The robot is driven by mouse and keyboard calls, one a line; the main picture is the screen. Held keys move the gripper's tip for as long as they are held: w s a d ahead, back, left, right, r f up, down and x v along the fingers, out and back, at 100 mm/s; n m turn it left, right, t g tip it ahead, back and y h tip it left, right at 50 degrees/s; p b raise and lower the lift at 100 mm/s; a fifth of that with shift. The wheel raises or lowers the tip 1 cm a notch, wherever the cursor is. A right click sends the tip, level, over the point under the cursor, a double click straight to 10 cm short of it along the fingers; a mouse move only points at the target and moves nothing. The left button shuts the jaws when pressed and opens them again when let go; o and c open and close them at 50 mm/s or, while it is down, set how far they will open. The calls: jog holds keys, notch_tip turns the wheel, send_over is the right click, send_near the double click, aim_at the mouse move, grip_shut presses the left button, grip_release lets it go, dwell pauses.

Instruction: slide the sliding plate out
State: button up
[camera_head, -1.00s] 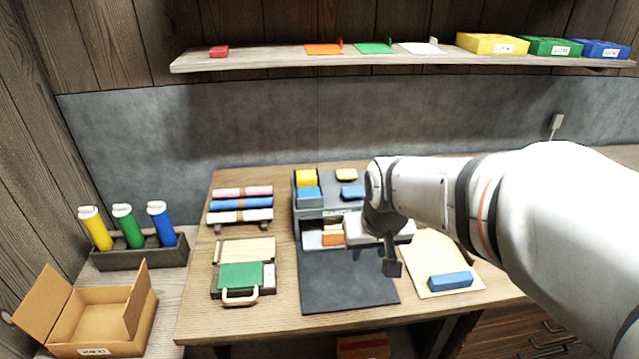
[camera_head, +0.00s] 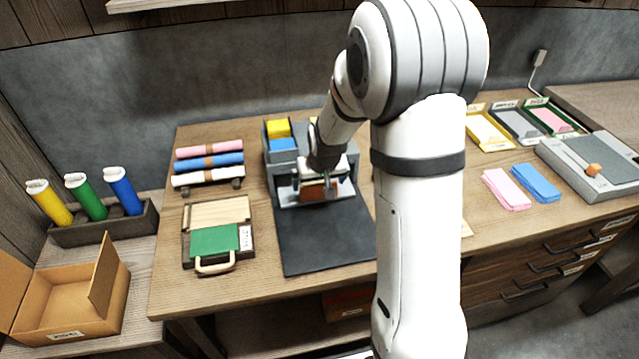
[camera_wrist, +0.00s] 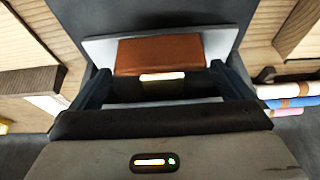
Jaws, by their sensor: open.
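The grey press-like machine (camera_head: 283,165) stands on the table. In its front opening lies a pale sliding plate (camera_head: 345,190) with a brown-orange block (camera_head: 313,193) on it. In the wrist view the plate (camera_wrist: 215,45) spreads wide, with the brown block (camera_wrist: 160,53) on its middle. My gripper (camera_head: 325,175) is at the front of the opening, above the plate. In the wrist view my gripper (camera_wrist: 160,75) is open, its dark fingers apart on either side of the block, with nothing clamped. Whether the fingertips touch the plate cannot be told.
A dark mat (camera_head: 325,240) lies clear in front of the machine. A green-topped handled tool (camera_head: 215,240) and a rack of rolls (camera_head: 210,165) are to its left. Pink sheets (camera_head: 506,189), blue sheets (camera_head: 536,182) and a grey device (camera_head: 590,165) lie right.

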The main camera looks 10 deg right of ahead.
jog(key=shift+x, duration=1.4)
jog(key=shift+c, duration=0.2)
